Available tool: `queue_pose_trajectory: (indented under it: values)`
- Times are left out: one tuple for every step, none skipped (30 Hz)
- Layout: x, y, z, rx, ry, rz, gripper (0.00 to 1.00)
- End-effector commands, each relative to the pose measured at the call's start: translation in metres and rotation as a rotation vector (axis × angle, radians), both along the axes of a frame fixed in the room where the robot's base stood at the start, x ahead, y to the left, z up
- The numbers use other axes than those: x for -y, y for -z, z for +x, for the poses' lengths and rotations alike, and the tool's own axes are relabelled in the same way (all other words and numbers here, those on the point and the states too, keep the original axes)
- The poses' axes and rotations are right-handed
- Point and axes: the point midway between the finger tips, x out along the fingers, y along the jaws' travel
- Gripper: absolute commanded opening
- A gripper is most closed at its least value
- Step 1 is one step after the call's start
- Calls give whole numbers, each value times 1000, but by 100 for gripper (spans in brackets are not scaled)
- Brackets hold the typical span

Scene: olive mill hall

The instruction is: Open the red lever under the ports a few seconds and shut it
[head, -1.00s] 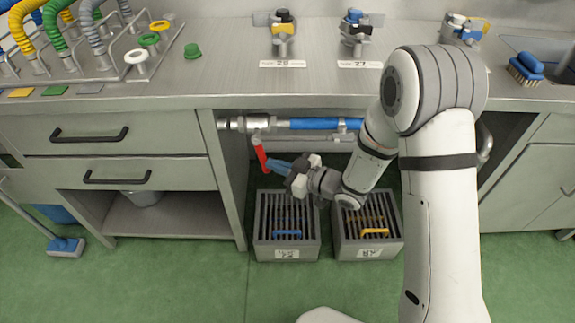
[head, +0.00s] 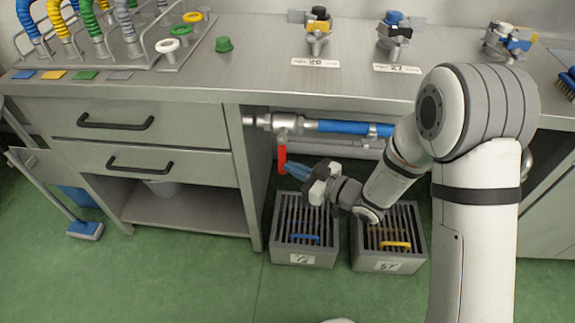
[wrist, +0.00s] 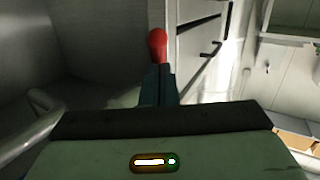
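The red lever (head: 282,159) hangs almost straight down from the valve on the pipe under the counter, above the ports. My gripper (head: 287,168) reaches it from the right, with its blue fingers at the lever's lower part. In the wrist view the lever's rounded red end (wrist: 157,44) stands out just beyond the dark fingertips (wrist: 159,82). The fingers are close together and look shut on the lever, though the contact is partly hidden. The left port (head: 303,258) has a blue handle and the right port (head: 415,258) a yellow one; both stand below on the floor.
A blue-sleeved pipe (head: 343,127) runs right from the valve. A drawer cabinet (head: 190,160) stands close on the left. The counter (head: 260,70) overhangs the bay and carries taps and hoses. A blue brush (head: 85,229) lies on the green floor at left.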

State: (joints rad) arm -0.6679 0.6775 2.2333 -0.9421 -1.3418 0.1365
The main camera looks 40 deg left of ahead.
Motion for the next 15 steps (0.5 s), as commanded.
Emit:
queue_pose_trajectory:
  values:
    - [2,0,-1,1,-2,1,0]
    - [4,0,-1,0,-1,1,0]
    - [8,0,0,-1,1,0,0]
    - [12,1,0,-1,1,0,0]
    - [17,1,-1,-1,1,1,0]
    - [24,1,-1,-2,1,0,0]
    - [30,2,-1,-2,2,0,0]
    - [36,2,-1,-1,2,0,0]
    - [47,0,-1,-3,4,0,0]
    - [55,-1,0,-4,5,-1,0]
    - [62,-2,0,-4,6,-1,0]
    - [73,-1,0,-4,6,-1,0]
    - [80,-2,1,-3,7,-1,0]
    - [87,-2,1,-4,7,0,0]
    - [95,-2,1,-4,7,0,0]
